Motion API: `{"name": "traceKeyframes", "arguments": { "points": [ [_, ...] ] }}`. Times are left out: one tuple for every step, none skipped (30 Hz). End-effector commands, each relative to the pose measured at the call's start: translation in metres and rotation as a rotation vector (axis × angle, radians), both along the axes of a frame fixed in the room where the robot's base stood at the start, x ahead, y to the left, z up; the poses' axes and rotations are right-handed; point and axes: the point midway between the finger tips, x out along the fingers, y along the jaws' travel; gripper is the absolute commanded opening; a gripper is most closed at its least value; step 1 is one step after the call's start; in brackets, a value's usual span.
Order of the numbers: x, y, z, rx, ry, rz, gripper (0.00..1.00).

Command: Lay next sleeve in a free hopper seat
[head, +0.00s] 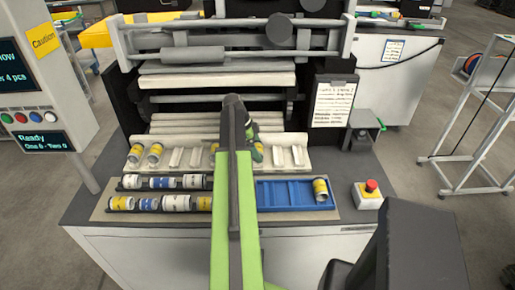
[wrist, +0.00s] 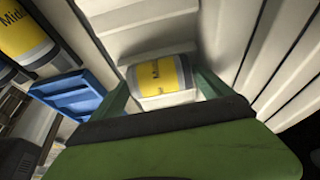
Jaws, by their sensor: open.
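My gripper (head: 253,148) is low over the cream hopper (head: 188,140) in the head view, partly hidden by my own arm. In the wrist view my gripper (wrist: 162,98) is open, with one finger on each side of a yellow-and-white sleeve (wrist: 160,76). That sleeve lies between cream walls of the hopper. In the head view two yellow-banded sleeves (head: 136,154) (head: 155,153) lie in the hopper's left seats. Part of another yellow sleeve (head: 214,149) shows just left of my arm. Seats between these and at the hopper's right end look empty.
Dark racks (head: 125,212) at the front left hold several yellow, blue and white sleeves. A blue tray (head: 285,194) has one yellow sleeve (head: 320,189) at its right end. A red stop button (head: 371,186) stands to the right. Machine rollers rise behind the hopper.

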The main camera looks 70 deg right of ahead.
Motion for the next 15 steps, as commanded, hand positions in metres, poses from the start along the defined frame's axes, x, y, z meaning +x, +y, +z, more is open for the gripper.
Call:
{"name": "traceKeyframes", "arguments": {
  "points": [
    [0.001,-0.002,0.000,-0.005,-0.002,0.001,1.00],
    [0.001,-0.002,0.000,-0.006,-0.002,0.001,1.00],
    [0.001,-0.002,0.001,-0.006,-0.002,0.001,1.00],
    [0.001,-0.002,0.002,-0.006,-0.002,0.001,1.00],
    [0.002,-0.002,0.003,-0.006,-0.002,0.001,1.00],
    [0.003,-0.002,0.006,-0.006,-0.002,0.002,1.00],
    [0.003,-0.001,0.009,-0.006,-0.002,0.003,1.00],
    [0.004,-0.001,0.012,-0.006,-0.002,0.003,1.00],
    [0.006,0.000,0.017,-0.006,-0.002,0.003,1.00],
    [0.008,0.000,0.022,-0.006,-0.002,0.003,1.00],
    [0.009,0.001,0.028,-0.005,-0.002,0.002,1.00],
    [0.012,0.002,0.035,-0.005,-0.002,0.003,1.00],
    [0.014,0.003,0.042,-0.005,-0.002,0.003,1.00],
    [0.016,0.004,0.048,-0.005,-0.002,0.003,1.00],
    [0.019,0.005,0.058,-0.004,-0.002,0.004,1.00]
  ]
}}
